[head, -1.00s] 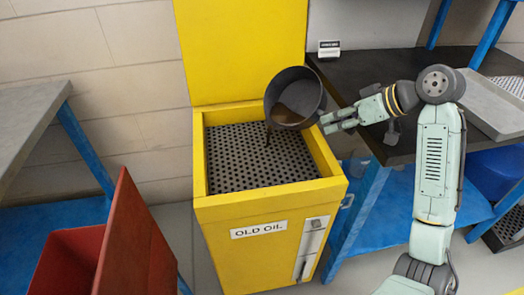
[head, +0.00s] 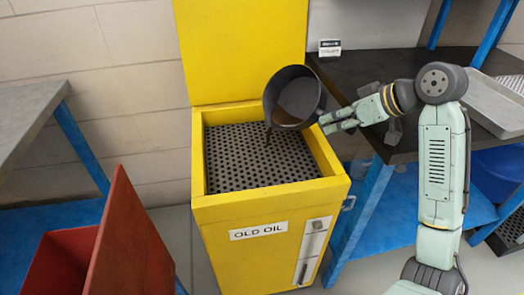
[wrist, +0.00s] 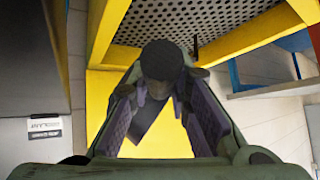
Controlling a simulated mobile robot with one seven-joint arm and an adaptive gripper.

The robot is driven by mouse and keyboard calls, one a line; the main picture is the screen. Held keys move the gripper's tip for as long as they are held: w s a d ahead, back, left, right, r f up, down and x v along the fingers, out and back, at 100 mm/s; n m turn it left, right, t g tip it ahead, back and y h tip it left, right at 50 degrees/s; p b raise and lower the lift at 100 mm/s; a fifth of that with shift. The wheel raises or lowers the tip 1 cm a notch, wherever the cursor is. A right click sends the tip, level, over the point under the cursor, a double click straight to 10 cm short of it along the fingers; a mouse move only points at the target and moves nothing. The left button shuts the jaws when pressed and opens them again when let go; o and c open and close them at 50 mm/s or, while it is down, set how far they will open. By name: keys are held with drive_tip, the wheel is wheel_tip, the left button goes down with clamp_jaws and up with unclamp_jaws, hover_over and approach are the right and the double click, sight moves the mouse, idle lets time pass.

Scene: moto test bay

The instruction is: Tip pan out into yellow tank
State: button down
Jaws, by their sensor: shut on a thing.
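The dark round pan (head: 291,84) is tilted on its side above the yellow tank (head: 262,201), near its right rim.
A dark workbench (head: 365,80) on blue legs stands right of the tank, with a grey tray (head: 496,105) and a small label stand (head: 329,48). A red bin (head: 130,245) with a raised lid is at the front left. Another bench (head: 30,115) stands at the left.

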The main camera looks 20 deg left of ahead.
drive_tip(key=shift+s+a+f+n+t+h+b, duration=0.25)
drive_tip(key=shift+s+t+b, duration=0.2)
drive_tip(key=shift+b, duration=1.1)
drive_tip(key=shift+s+a+f+n+t+h+b, duration=0.15)
drive_tip(key=shift+s+f+n+t+b, duration=0.3)
drive_tip(key=shift+b, duration=1.05)
drive_tip(key=shift+s+a+f+n+t+h+b, duration=0.15)
drive_tip(key=shift+s+t+h+b, duration=0.35)
drive_tip(key=shift+b, duration=1.05)
